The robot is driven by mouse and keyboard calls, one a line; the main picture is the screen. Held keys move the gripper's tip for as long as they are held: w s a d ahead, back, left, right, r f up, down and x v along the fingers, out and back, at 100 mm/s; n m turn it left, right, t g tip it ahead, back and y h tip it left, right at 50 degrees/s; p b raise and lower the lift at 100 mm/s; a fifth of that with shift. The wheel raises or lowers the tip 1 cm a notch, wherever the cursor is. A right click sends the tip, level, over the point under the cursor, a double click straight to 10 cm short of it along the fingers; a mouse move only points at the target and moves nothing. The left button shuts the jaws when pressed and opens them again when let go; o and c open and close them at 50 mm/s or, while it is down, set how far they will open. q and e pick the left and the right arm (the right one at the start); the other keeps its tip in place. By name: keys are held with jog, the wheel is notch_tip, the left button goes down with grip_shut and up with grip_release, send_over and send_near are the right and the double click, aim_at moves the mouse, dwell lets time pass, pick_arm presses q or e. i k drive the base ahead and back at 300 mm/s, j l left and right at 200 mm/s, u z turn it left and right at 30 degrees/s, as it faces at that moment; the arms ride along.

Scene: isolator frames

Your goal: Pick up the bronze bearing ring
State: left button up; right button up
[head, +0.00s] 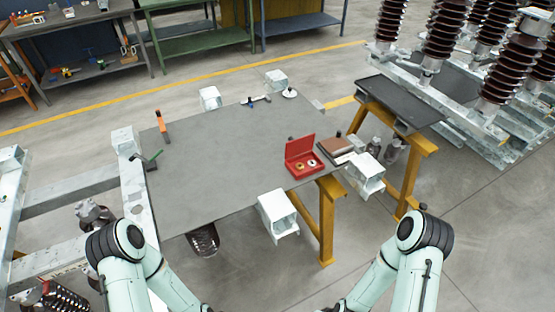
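An open red case (301,168) sits at the right part of the grey table, its lid raised at the back. Inside it lie two small rings: a gold-brown one that looks like the bronze bearing ring (299,167) on the left, and a paler ring (312,163) to its right. Both are very small in this view, and fine detail cannot be told. My two arms show at the bottom left and bottom right, well short of the case. Neither gripper can be made out in the picture.
The grey table (215,150) is mostly bare. A brown box (334,146) lies right of the case. An orange-handled tool (163,127) and a green tool (151,158) lie at left. A white block (277,214) stands at the near edge. Yellow trestle legs (327,220) stand below.

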aim_at(299, 168)
jog(key=i+l+u, duration=0.15)
jog(key=l+u, duration=0.15)
jog(key=i+l+u, duration=0.1)
jog(key=l+u, duration=0.5)
jog(key=i, duration=0.05)
